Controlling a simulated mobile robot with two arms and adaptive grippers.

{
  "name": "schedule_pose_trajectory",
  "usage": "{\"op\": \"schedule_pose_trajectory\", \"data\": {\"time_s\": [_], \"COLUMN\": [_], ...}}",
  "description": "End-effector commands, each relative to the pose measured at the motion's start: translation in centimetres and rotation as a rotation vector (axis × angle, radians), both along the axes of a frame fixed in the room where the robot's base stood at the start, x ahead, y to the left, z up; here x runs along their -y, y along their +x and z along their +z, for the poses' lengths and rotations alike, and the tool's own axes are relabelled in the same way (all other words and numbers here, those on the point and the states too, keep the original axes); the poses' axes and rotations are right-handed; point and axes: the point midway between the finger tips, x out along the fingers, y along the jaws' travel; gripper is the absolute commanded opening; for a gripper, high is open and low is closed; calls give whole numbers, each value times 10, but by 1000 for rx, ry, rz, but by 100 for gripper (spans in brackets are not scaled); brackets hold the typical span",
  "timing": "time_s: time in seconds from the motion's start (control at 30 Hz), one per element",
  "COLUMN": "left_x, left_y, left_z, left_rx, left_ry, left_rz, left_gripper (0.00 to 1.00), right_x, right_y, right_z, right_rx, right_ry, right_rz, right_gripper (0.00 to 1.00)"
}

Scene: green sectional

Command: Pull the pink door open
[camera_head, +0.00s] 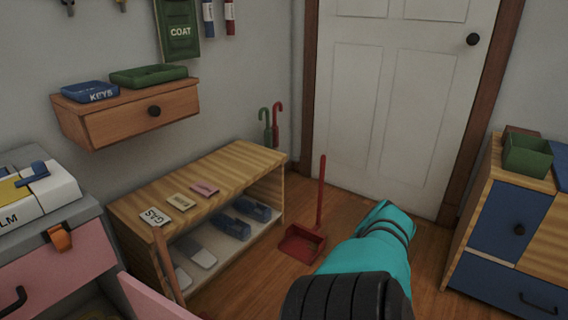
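The pink door (152,298) is at the bottom left, on the low grey and pink cabinet. It is cut off by the lower edge of the picture. It stands out at an angle from the cabinet front, with part of the inside showing beside it. Above it is a pink drawer front (58,268) with a dark handle (12,300). Neither of my grippers shows, so I cannot see whether either one touches the door.
A wooden shelf bench (228,172) with shoes stands right of the pink door. A red dustpan (302,243) is on the floor beyond. A teal and black form (372,258) fills the bottom centre. A blue-fronted cabinet (508,220) stands at the right.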

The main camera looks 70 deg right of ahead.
Motion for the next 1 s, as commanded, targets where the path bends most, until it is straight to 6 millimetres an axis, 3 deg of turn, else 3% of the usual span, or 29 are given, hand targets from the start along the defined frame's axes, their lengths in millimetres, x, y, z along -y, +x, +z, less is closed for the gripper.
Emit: {"op": "schedule_pose_trajectory", "data": {"time_s": [0.37, 0.63, 1.0], "left_x": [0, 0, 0], "left_y": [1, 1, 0], "left_z": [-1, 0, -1], "left_rx": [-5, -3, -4], "left_ry": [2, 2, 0], "left_rz": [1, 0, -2], "left_gripper": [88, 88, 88], "right_x": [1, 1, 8], "right_y": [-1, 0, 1], "right_z": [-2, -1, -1], "right_rx": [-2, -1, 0], "right_ry": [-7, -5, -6], "right_rz": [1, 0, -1], "right_gripper": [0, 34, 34]}}
